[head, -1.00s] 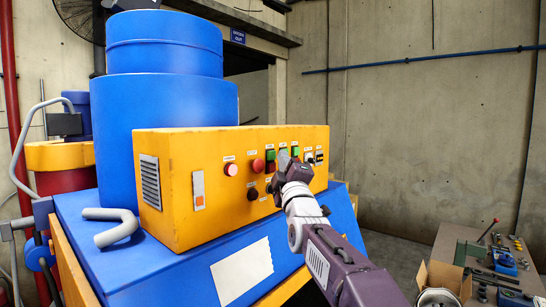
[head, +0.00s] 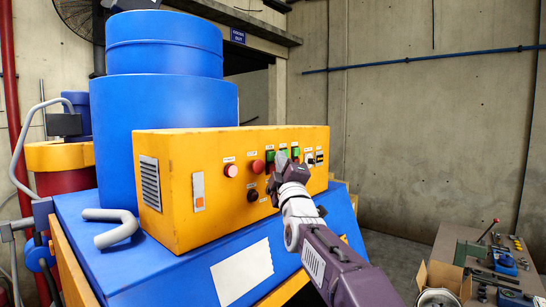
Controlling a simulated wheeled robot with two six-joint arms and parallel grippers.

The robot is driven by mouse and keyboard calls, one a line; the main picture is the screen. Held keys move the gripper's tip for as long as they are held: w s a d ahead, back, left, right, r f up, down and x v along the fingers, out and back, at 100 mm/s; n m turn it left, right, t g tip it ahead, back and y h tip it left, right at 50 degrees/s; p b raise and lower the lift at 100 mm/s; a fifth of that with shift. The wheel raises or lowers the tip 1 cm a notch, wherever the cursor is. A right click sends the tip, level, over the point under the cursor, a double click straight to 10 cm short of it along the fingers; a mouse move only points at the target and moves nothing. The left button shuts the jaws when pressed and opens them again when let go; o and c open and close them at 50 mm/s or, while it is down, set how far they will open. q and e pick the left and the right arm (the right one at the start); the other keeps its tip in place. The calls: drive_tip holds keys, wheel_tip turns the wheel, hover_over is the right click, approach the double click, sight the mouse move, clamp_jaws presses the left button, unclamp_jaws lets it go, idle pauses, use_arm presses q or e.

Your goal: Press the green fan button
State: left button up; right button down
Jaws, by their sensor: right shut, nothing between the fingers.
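The yellow control box (head: 178,200) carries several controls along its front, with green buttons toward its right end. One green button (head: 270,155) is left of my right gripper's tip, one (head: 283,148) shows just above the tip, and another (head: 296,152) is to the right. The labels are too small to read, so I cannot tell which is the fan button. My right gripper (head: 281,159) is shut and empty, its tip in front of the panel, overlapping the middle green button's lower part. I cannot tell whether it touches. My left gripper is not in view.
A workbench (head: 450,240) with tools is at the lower right.

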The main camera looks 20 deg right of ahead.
drive_tip(key=shift+w+a+p, duration=0.25)
drive_tip(key=shift+w+p, duration=0.05)
drive_tip(key=shift+w, duration=0.05)
idle(0.8)
idle(0.4)
drive_tip(key=shift+s+d+b, duration=0.4)
drive_tip(key=shift+s+b, duration=0.35)
drive_tip(key=shift+b, duration=0.05)
drive_tip(key=s+d+b, duration=0.1)
drive_tip(key=s+b, duration=0.1)
drive_tip(key=s, duration=0.1)
drive_tip(key=s+d+b, duration=0.1)
drive_tip(key=shift+s+d, duration=0.2)
drive_tip(key=shift+d, duration=0.1)
